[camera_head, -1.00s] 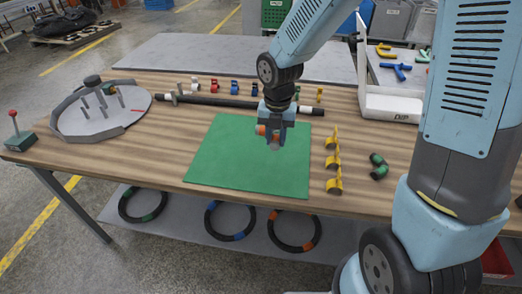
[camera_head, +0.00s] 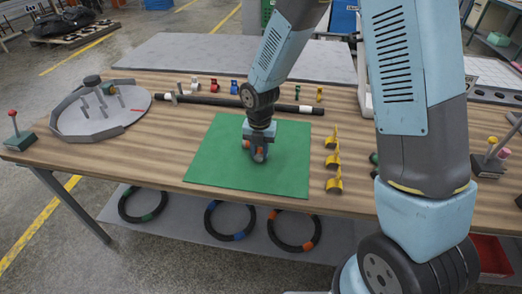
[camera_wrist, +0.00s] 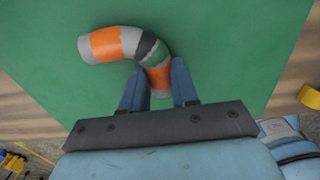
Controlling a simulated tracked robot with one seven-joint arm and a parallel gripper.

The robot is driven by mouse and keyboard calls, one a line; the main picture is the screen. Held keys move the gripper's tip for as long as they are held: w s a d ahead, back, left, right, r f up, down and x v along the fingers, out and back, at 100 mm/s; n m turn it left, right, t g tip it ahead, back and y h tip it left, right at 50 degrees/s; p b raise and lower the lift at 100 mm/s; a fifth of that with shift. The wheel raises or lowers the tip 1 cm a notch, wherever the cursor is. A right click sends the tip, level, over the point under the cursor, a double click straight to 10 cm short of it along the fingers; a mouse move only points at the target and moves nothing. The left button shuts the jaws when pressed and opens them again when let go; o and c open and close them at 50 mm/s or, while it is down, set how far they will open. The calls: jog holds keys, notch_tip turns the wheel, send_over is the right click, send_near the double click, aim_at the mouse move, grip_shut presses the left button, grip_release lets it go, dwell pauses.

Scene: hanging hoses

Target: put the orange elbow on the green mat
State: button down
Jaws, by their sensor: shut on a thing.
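The orange elbow (camera_wrist: 105,44) is a bent grey pipe piece with orange bands and a dark and green band near its bend. It shows small in the head view (camera_head: 247,144), partly hidden by my gripper. My gripper (camera_head: 258,156) is over the middle of the green mat (camera_head: 215,168). In the wrist view my gripper (camera_wrist: 158,92) is shut on one end of the elbow, and the other end sticks out to the left. The mat (camera_wrist: 225,40) fills the ground behind the elbow. I cannot tell whether the elbow touches the mat.
Several yellow clips (camera_head: 333,161) stand right of the mat. A long black hose (camera_head: 225,101) lies behind it, with small coloured clips beyond. A grey round fixture (camera_head: 98,112) stands at the left.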

jog(key=shift+f, duration=0.2)
jog(key=c, duration=0.8)
grip_release()
jog(key=shift+c, duration=0.2)
